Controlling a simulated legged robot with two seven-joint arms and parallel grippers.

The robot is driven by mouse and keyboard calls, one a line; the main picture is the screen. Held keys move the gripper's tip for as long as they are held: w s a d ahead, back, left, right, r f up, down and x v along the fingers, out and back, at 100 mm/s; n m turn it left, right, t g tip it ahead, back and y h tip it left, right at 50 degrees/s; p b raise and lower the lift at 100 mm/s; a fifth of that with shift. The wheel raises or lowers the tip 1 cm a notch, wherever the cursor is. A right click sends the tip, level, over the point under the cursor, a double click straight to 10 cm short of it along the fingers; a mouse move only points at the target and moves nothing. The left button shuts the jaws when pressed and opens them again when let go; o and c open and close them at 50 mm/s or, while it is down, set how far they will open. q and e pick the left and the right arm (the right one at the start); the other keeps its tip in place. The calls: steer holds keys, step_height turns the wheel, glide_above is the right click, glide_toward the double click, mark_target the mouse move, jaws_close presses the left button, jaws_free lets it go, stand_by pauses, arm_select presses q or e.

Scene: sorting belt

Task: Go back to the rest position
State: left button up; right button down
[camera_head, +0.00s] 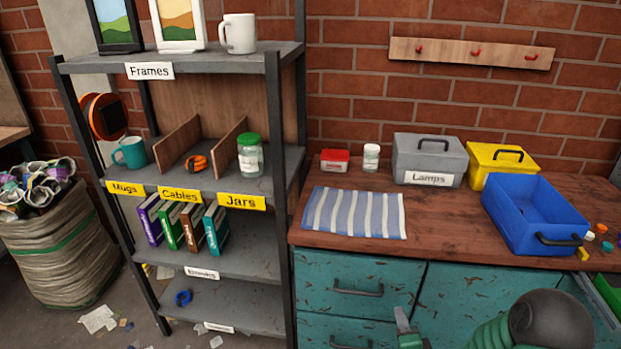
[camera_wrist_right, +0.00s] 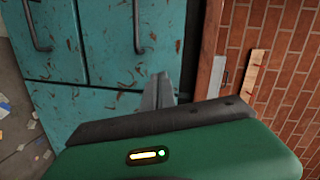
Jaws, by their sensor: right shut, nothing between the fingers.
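My right gripper (camera_head: 405,325) shows at the bottom of the head view, in front of the teal drawers and below the worktop. My dark and green right arm comes in beside it at the bottom right. In the right wrist view the gripper's grey fingers (camera_wrist_right: 160,92) are together in front of the teal cabinet, with nothing between them. My left gripper is not in view.
A shelf rack (camera_head: 180,62) with frames, mugs and books stands left. The wooden worktop (camera_head: 440,215) holds a striped cloth (camera_head: 353,212), a grey lamps box (camera_head: 428,157), a yellow box (camera_head: 500,165) and a blue bin (camera_head: 535,212). A stuffed sack (camera_head: 65,250) stands far left.

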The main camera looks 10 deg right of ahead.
steer(key=s+a+f+n+g+y, duration=0.2)
steer(key=s+a+n+g, duration=0.35)
steer(key=n, duration=0.45)
steer(key=s+a+r+n+g, duration=0.1)
steer(key=s+a+n+g, duration=0.1)
steer(key=s+n+g, duration=0.35)
steer(key=s+a+r+n+g, duration=0.1)
steer(key=s+r+n+g, duration=0.1)
steer(key=s, duration=0.6)
steer(key=w+p+v, duration=0.2)
steer(key=p+v, duration=1)
steer(key=w+r+p+v, duration=0.1)
steer(key=w+p+v, duration=0.2)
steer(key=p+v, duration=0.8)
steer(key=shift+r+p, duration=0.5)
steer(key=shift+p, duration=0.45)
steer(key=shift+d+m, duration=0.15)
steer(key=shift+m, duration=0.1)
